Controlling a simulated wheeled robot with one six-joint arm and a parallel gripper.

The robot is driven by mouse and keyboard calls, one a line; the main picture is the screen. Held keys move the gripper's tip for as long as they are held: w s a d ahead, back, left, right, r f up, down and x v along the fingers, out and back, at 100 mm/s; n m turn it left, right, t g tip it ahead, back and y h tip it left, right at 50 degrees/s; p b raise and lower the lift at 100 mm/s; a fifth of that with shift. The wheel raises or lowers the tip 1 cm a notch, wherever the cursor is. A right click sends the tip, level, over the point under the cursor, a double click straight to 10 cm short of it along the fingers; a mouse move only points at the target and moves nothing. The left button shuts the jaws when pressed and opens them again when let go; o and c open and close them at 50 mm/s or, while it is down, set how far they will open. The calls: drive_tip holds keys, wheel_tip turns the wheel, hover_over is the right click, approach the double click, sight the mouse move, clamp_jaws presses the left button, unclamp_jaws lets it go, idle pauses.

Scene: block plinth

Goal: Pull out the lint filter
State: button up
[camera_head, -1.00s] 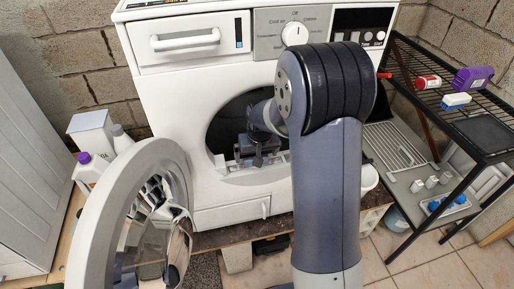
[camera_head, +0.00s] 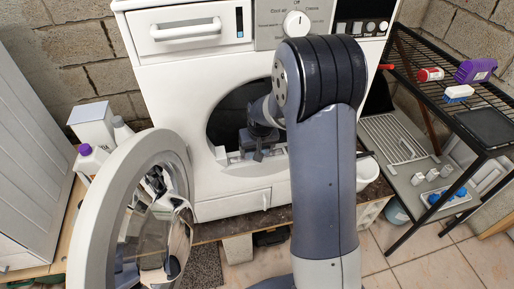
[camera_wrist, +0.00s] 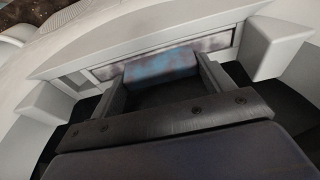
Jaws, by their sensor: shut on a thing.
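The white dryer (camera_head: 240,186) stands ahead with its round door (camera_head: 95,230) swung open to the left. My gripper (camera_head: 257,151) is at the lower front of the drum opening, partly hidden by my own arm. In the wrist view my gripper (camera_wrist: 165,78) has its two dark fingers on either side of a blue-grey, mottled grip (camera_wrist: 160,66) of the lint filter, and is shut on it. A mottled, lint-coloured strip of the filter (camera_wrist: 219,45) shows along the pale slot. How far the filter stands out of the slot cannot be told.
Pale blocks (camera_wrist: 270,51) flank the slot closely on both sides. A black wire rack (camera_head: 470,120) with small items stands at the right. A purple-capped bottle (camera_head: 88,160) and a white box (camera_head: 92,123) stand behind the door at the left.

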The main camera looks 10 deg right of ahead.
drive_tip(key=shift+c, duration=0.8)
drive_tip(key=o, duration=0.4)
drive_tip(key=c, duration=0.5)
drive_tip(key=shift+r, duration=0.2)
drive_tip(key=shift+c, duration=0.2)
